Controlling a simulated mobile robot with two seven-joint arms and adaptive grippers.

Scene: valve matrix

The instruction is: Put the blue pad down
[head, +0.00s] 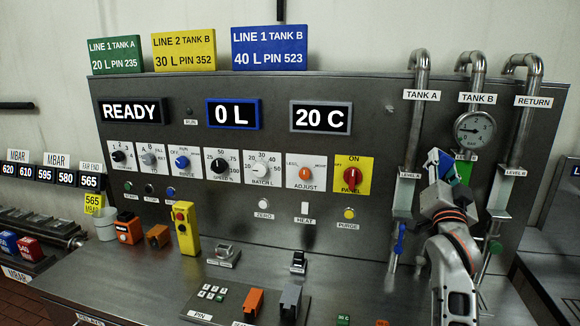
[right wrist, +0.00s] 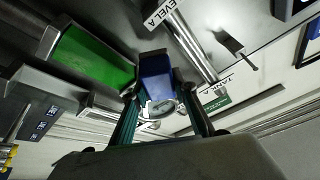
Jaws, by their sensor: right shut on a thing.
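My right gripper (head: 440,165) is raised in front of the upright metal panel, near the green level window below the TANK B pipe. It is shut on a small blue pad (head: 432,158), which it holds up in the air, clear of the counter. In the right wrist view the blue pad (right wrist: 156,76) sits between the two fingers of the gripper (right wrist: 160,100). Part of the pad is hidden by the fingers. My left gripper does not show.
The metal counter (head: 150,275) has bare patches around a yellow control box (head: 186,228) and a keypad plate (head: 210,292). Pipes, a round gauge (head: 475,130) and a blue valve handle (head: 400,238) stand close to my right arm. Several knobs line the panel.

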